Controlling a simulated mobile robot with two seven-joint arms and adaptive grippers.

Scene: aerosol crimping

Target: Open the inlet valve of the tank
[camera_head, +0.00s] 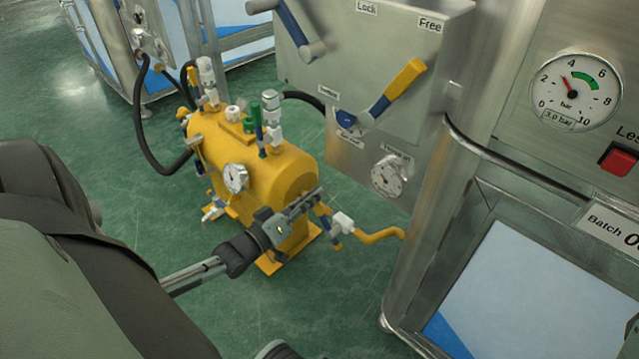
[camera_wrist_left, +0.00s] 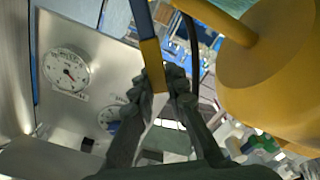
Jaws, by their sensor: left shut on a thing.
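The yellow tank (camera_head: 262,150) lies on a base on the floor, with valves and fittings on top and a gauge on its near side. A valve with a white body (camera_head: 343,222) sits on the yellow pipe at its right end. My left gripper (camera_head: 312,203) reaches past the near right end of the tank, close to this valve. In the left wrist view, its fingers (camera_wrist_left: 156,92) are shut on a blue-and-yellow lever (camera_wrist_left: 151,55). Which valve this lever belongs to is hard to tell. The tank's yellow side (camera_wrist_left: 265,75) fills the right there. My right gripper is not in view.
A steel panel (camera_head: 345,75) with a blue-and-yellow handle (camera_head: 400,85) and a gauge (camera_head: 388,175) stands right of the tank. A steel cabinet with a bar gauge (camera_head: 574,91) and red button (camera_head: 620,158) is at right. Black hoses (camera_head: 145,150) hang behind the tank.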

